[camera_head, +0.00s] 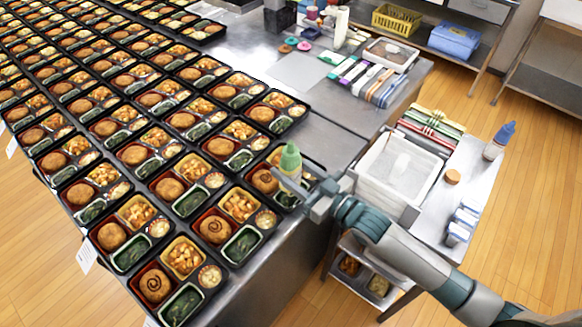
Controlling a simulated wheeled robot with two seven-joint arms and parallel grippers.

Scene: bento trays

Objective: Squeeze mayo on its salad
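My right gripper (308,192) reaches in from the lower right over the right edge of the bento rows. It is shut on an upright bottle with a green cap (290,158); its lower body is mostly hidden by the fingers. No label can be read, so I cannot tell if it holds mayo. Below it is a black bento tray, partly covered by the gripper, with a brown patty (265,180). Small cups of pale salad show in the near trays, such as one cup (210,276) at the front. My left gripper is not in view.
Many filled bento trays cover the table at left. Some near patties carry a dark swirl (154,285). Bare steel table (335,146) lies behind the gripper.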

